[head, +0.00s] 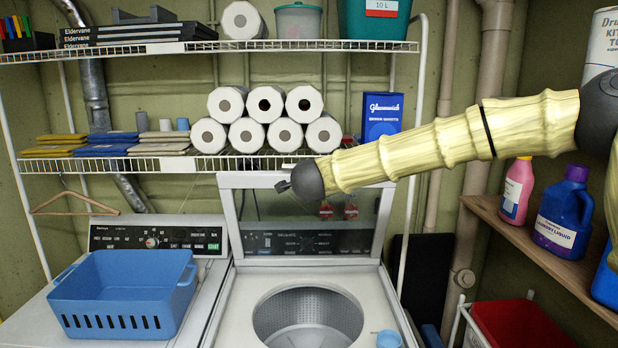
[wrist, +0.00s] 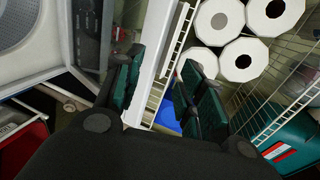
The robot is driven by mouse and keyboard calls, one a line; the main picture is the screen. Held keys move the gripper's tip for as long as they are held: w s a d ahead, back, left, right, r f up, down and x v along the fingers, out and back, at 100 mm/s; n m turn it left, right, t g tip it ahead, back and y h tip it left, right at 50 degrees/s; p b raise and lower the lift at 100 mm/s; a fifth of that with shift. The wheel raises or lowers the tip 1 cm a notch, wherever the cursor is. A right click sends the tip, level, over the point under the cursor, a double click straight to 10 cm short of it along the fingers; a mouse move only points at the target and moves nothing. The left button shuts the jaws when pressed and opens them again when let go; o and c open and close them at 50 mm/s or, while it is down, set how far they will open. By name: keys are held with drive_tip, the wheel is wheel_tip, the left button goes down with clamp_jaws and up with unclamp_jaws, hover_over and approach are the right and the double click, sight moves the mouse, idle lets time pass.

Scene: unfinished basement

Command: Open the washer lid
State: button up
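The washer (head: 240,310) stands in the middle of the head view, with its round metal drum (head: 308,315) uncovered. Its white-framed lid (head: 232,182) stands raised, nearly upright, at the back, and the control panel (head: 300,243) shows through its window. My gripper (head: 285,185) is at the lid's top edge, mostly hidden behind its own dark wrist. In the wrist view its two fingers (wrist: 160,90) are apart, with the white lid edge (wrist: 163,50) between them. I cannot tell whether either finger touches the lid.
A blue basket (head: 125,290) sits on the machine at left. A small blue cup (head: 389,339) is on the washer's front right. A wire shelf (head: 240,161) with paper rolls (head: 265,103) is close behind the lid. Bottles (head: 565,212) stand on a right-hand shelf.

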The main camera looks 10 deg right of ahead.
drive_tip(key=shift+s+r, duration=0.1)
drive_tip(key=shift+s, duration=0.35)
